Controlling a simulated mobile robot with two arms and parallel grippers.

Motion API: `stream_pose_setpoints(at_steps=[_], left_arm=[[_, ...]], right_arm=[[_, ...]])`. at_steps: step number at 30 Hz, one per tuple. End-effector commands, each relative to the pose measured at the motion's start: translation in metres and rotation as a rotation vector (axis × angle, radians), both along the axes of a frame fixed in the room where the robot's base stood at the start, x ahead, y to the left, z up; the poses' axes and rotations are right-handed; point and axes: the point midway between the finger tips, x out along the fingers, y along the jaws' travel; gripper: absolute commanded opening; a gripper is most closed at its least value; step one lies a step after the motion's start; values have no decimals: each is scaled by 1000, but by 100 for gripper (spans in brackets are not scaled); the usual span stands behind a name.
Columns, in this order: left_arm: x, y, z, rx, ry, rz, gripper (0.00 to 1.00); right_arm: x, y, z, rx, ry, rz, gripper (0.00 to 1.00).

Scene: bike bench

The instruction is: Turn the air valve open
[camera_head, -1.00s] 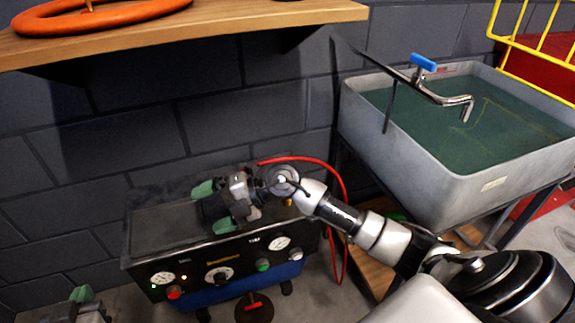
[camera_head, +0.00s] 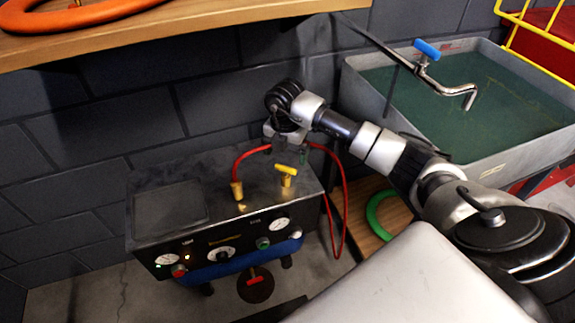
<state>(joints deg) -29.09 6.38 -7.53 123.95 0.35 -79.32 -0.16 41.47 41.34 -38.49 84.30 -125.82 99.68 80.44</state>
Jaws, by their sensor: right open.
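The air valve has a yellow handle (camera_head: 286,170) on a brass fitting. It stands on top of the black compressor box (camera_head: 185,208), toward its right side. The handle lies roughly crosswise. My right gripper (camera_head: 290,151) is above and behind the valve in the picture, with its fingers pointing down. It is open and appears empty, apart from the handle. Its fingertips are small and partly dark against the wall. My left gripper is not in view.
A red hose (camera_head: 343,195) runs from a brass fitting (camera_head: 237,190) behind my right gripper and down the box's right side. A wooden shelf (camera_head: 200,30) overhangs the box. A grey water tub (camera_head: 480,168) with a blue-handled tap (camera_head: 427,50) stands at the right.

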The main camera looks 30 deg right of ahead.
Motion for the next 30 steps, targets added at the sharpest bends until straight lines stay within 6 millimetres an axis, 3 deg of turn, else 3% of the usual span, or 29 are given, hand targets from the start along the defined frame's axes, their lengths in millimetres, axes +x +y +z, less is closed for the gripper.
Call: stream_pose_setpoints(at_steps=[3, 9, 20, 30], left_arm=[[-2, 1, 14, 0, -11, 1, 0], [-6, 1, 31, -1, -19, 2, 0], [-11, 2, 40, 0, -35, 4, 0], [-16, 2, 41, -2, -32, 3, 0]], right_arm=[[0, 1, -24, 3, 3, 0, 92], [0, 0, -46, 2, 0, 1, 92], [0, 1, -50, 2, -2, 2, 92], [0, 0, -50, 3, -1, 1, 42]])
